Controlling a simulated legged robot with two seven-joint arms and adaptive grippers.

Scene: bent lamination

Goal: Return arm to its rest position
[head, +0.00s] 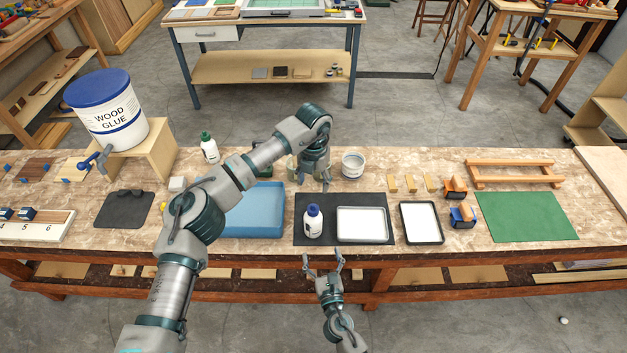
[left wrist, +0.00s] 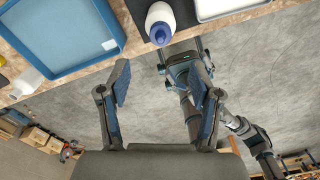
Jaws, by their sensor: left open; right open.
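My left arm comes in from the left, and my left gripper (head: 324,178) points down over the back half of the bench, above the dark mat. In the left wrist view its two fingers (left wrist: 163,90) stand wide apart with nothing between them. My right gripper (head: 324,264) is open and empty, in front of the bench's front edge, below the white glue bottle (head: 313,222). My right gripper also shows in the left wrist view (left wrist: 182,55), beyond the left fingers and close to the bottle in the picture.
The bottle and a white-filled tray (head: 362,224) stand on a dark mat (head: 300,201). A blue tray (head: 255,222) lies left, partly behind my left arm. Another white-filled tray (head: 422,223), clamps (head: 462,215) and a green mat (head: 526,216) lie right. A glue bucket (head: 108,115) stands back left.

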